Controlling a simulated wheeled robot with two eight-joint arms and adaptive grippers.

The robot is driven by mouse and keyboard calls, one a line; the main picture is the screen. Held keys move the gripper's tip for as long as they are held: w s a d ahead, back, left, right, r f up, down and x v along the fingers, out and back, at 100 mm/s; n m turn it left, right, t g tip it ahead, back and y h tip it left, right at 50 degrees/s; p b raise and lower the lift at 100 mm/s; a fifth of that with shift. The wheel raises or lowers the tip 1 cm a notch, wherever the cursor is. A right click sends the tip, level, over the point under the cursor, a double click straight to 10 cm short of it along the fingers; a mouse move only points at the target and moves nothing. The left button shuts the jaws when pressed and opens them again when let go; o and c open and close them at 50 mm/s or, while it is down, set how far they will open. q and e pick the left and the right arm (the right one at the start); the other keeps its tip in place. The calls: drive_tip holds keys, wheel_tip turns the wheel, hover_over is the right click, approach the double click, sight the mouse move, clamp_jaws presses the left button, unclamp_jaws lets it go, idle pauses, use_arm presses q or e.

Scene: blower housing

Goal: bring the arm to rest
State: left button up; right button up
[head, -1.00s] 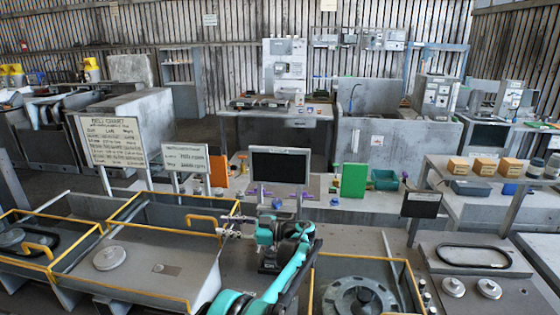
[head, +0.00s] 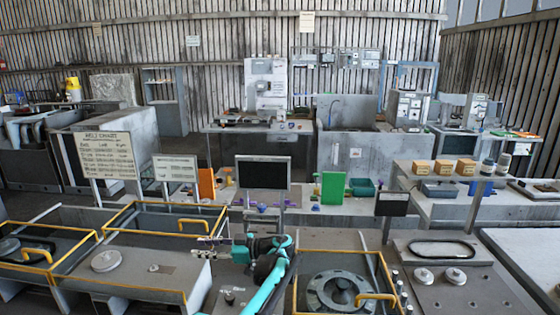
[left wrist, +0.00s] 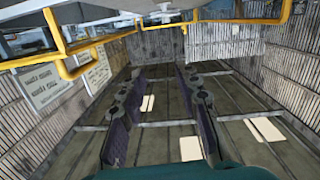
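My left arm, teal and black, reaches up from the bottom middle of the head view. Its gripper (head: 208,242) points left, above the edge between the grey yellow-railed bench and the dark middle area. In the left wrist view, the two dark fingers of this gripper (left wrist: 160,73) are well apart with nothing between them. Whether it touches the bench edge cannot be told from the head view. My right arm and gripper are in neither view.
Yellow-railed bays (head: 120,270) lie left of the arm. A round flanged housing (head: 339,291) sits in a railed bay just right of it. A dark monitor (head: 262,172) stands behind. A yellow rail (left wrist: 160,22) crosses the top of the left wrist view.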

use_arm(q)
drive_tip(key=s+a+r+m+t+h, duration=0.1)
drive_tip(key=s+a+m+h, duration=0.1)
drive_tip(key=s+m+h, duration=0.45)
drive_tip(key=s+a+m+t+h, duration=0.15)
drive_tip(key=s+m, duration=0.25)
drive_tip(key=s, duration=0.6)
drive_tip(key=s+d+f+m+t+h, duration=0.1)
drive_tip(key=s+d+f+m+h, duration=0.2)
drive_tip(key=s, duration=0.7)
drive_tip(key=s+d+f+m+t+h, duration=0.2)
drive_tip(key=s+d+f+m+h, duration=0.2)
drive_tip(key=s, duration=0.6)
wheel_tip(320, 180, down, 3)
drive_tip(key=shift+s+d+r+h, duration=0.2)
drive_tip(key=shift+s+d+h, duration=0.2)
drive_tip(key=shift+d+h, duration=0.65)
